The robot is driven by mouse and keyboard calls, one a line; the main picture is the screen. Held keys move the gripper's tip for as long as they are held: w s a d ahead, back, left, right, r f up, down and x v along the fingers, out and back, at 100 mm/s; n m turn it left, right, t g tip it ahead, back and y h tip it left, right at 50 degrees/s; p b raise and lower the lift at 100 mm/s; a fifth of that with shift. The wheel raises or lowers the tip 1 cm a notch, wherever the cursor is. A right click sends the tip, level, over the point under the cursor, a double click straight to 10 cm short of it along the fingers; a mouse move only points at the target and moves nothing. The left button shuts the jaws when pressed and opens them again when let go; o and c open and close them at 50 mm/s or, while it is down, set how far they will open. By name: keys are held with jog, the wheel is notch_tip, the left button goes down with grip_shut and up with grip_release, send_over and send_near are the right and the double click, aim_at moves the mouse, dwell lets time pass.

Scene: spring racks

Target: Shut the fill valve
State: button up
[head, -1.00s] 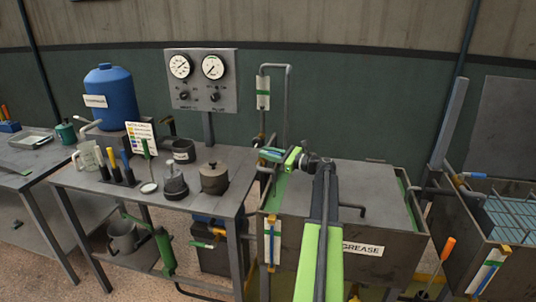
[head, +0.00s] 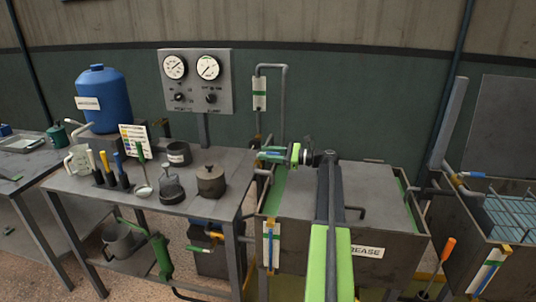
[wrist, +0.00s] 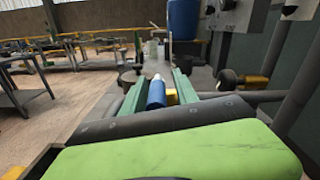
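The fill valve shows in the wrist view as a blue lever handle (wrist: 156,94) with a yellow body (wrist: 172,97) beside it. My gripper (wrist: 158,88) has its two green fingers on either side of the blue handle. The left finger looks close to the handle; a small gap seems to show on the right, so the fingers look open. In the head view my gripper (head: 270,154) points left over the left rim of the grease tank (head: 315,230), by the bent pipe (head: 285,95).
A bench (head: 120,205) with pots and handled tools stands left of the tank. A gauge panel (head: 222,95) rises behind it. Another tank (head: 450,235), with a similar blue-handled valve (head: 472,174), stands at the right. Pipes run close to my gripper in the wrist view.

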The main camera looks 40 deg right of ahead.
jog(key=shift+o, duration=0.2)
jog(key=shift+w+a, duration=0.1)
jog(key=shift+a, duration=0.2)
jog(key=v, duration=1.7)
jog(key=shift+d, duration=0.25)
